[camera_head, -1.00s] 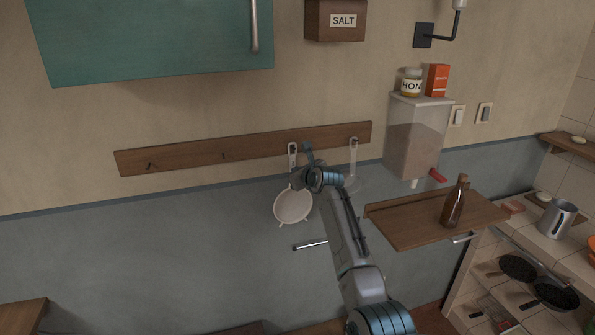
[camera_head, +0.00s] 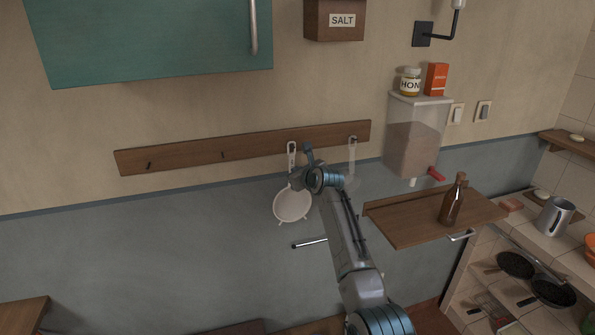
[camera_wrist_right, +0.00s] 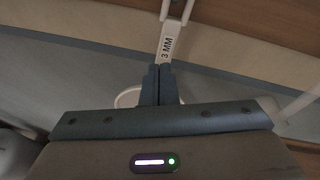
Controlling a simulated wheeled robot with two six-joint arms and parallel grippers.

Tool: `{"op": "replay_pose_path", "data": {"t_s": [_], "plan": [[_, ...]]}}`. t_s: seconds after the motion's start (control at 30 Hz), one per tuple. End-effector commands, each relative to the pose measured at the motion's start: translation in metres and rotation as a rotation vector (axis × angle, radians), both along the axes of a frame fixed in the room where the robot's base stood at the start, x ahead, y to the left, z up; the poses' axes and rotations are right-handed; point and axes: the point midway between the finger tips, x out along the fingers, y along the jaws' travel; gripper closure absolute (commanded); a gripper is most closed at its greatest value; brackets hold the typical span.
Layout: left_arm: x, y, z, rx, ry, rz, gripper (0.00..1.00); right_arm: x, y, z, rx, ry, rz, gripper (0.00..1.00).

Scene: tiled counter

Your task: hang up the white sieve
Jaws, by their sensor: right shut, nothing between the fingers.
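The white sieve (camera_head: 292,206) hangs against the wall below the wooden hook rail (camera_head: 190,153), its bowl low and its handle (camera_head: 291,158) reaching up to the rail. In the right wrist view the handle, labelled "3 MM" (camera_wrist_right: 168,43), runs up to the rail, and part of the bowl's rim (camera_wrist_right: 128,97) shows behind the fingers. The hook behind the handle's top is not clear. My left gripper is not in view.
A second pale utensil (camera_head: 352,150) hangs right of the sieve, partly behind my right arm. Bare hooks (camera_head: 149,165) are on the rail's left. A dispenser (camera_head: 412,140) and wooden shelf (camera_head: 410,222) with a brown bottle (camera_head: 453,202) stand to the right.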

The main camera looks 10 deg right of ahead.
Motion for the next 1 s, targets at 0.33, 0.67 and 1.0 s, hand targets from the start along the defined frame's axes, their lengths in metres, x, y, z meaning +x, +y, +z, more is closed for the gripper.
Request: {"op": "replay_pose_path", "data": {"t_s": [0.33,0.67,1.0], "plan": [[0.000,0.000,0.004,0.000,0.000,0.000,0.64,-0.003,-0.001,0.000,0.000,0.000,0.000,1.00],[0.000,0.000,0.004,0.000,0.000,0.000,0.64,-0.004,-0.001,0.000,0.000,0.000,0.000,1.00],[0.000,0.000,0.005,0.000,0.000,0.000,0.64,-0.012,-0.002,-0.001,0.000,0.000,0.000,1.00]]}}
